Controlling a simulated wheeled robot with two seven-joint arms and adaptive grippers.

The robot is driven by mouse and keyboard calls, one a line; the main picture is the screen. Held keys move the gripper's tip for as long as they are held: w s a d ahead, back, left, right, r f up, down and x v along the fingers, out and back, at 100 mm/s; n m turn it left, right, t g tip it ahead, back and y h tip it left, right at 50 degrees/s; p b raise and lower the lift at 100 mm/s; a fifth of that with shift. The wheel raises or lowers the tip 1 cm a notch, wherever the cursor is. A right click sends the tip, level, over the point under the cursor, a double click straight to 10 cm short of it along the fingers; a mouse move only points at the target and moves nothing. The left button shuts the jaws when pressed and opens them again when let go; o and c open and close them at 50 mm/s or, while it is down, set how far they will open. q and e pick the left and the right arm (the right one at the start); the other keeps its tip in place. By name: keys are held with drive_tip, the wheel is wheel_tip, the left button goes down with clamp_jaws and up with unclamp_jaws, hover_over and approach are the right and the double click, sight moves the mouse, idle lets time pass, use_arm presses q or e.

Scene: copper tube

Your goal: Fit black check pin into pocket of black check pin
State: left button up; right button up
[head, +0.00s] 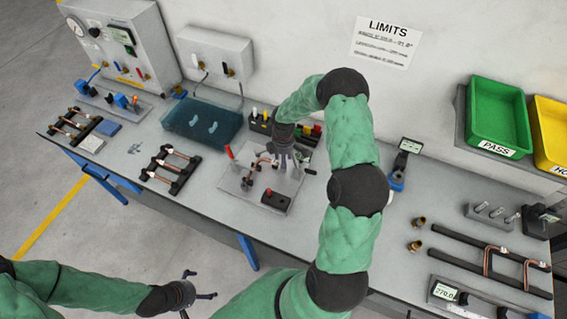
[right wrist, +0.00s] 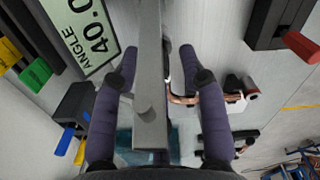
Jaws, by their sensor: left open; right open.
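A black rack (head: 262,128) holds several check pins with coloured handles at the back of the bench; I cannot tell which pin or pocket is the black one. My right gripper (head: 284,160) points down over the grey fixture plate (head: 236,184), just in front of the rack. In the right wrist view its open purple fingers (right wrist: 158,62) stand either side of a grey bar (right wrist: 150,110), with no pin visibly held. My left gripper (head: 198,289) is open and empty, low in front of the bench.
A copper tube (right wrist: 182,99) lies by the right gripper's fingers. An angle display (right wrist: 88,32) reads 40.0. A tube rack (head: 170,170) stands left; a blue bin (head: 200,122) is behind.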

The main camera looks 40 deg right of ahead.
drive_tip(key=shift+f, duration=0.25)
clamp_jaws()
drive_tip(key=shift+r, duration=0.1)
